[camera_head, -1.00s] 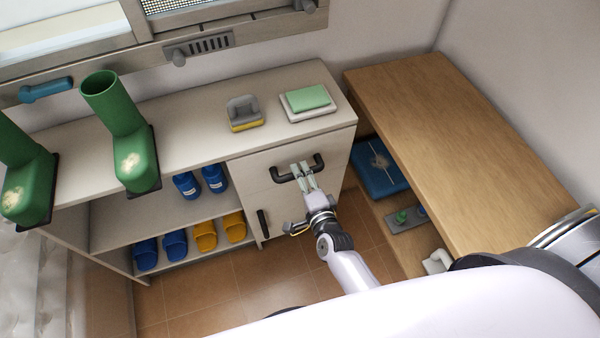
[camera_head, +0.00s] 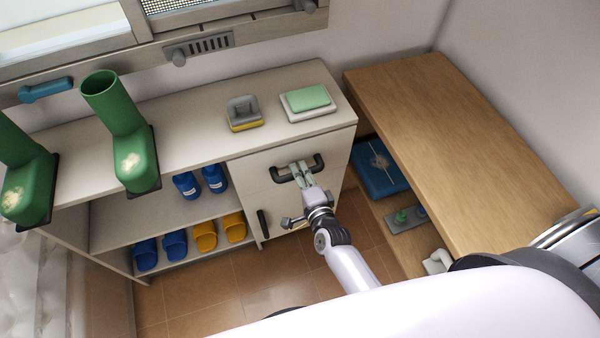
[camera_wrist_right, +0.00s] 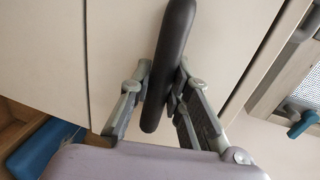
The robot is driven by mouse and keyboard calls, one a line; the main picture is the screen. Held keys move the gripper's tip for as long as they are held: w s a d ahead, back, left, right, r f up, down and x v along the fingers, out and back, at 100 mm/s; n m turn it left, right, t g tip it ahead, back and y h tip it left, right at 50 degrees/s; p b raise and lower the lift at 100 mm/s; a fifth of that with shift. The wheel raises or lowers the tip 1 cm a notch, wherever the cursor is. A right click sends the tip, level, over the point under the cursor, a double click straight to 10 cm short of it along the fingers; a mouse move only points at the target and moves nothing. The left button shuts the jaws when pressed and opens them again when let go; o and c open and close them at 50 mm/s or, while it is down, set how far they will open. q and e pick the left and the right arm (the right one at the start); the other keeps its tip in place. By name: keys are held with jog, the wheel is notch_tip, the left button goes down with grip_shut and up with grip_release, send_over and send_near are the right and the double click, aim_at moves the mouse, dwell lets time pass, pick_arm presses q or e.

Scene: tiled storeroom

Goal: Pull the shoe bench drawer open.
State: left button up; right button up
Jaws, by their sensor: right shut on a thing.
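The shoe bench (camera_head: 190,115) is a white cabinet with open shelves at left and a drawer front (camera_head: 255,172) at right. A dark bar handle (camera_head: 282,177) runs across the upper part of the drawer front. My right gripper (camera_head: 300,170) is at the handle, its fingers shut on it. In the right wrist view the dark handle (camera_wrist_right: 173,60) passes between the two fingers. The drawer front looks flush with the cabinet, as far as I can tell. A second dark handle (camera_head: 263,223) is lower on the front. My left gripper is not in view.
Green boots (camera_head: 125,150), a grey and yellow item (camera_head: 244,114) and a green block on a white one (camera_head: 307,99) stand on the bench top. Blue and yellow slippers (camera_head: 205,235) fill the shelves. A wooden bench (camera_head: 450,150) stands close at right. Tiled floor (camera_head: 210,295) is in front.

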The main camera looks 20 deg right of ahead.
jog(key=shift+s, duration=0.1)
grip_shut()
jog(key=s+p, duration=0.3)
jog(key=s, duration=1.6)
jog(key=shift+d, duration=0.35)
jog(key=shift+w, duration=0.1)
jog(key=o, duration=0.9)
grip_release()
jog(key=s, duration=0.4)
jog(key=s+r, duration=0.1)
jog(key=s, duration=0.3)
jog(key=s+r, duration=0.1)
jog(key=s, duration=0.2)
jog(key=shift+s+d+r, duration=0.15)
jog(key=shift+s+d, duration=0.05)
jog(key=shift+s, duration=0.2)
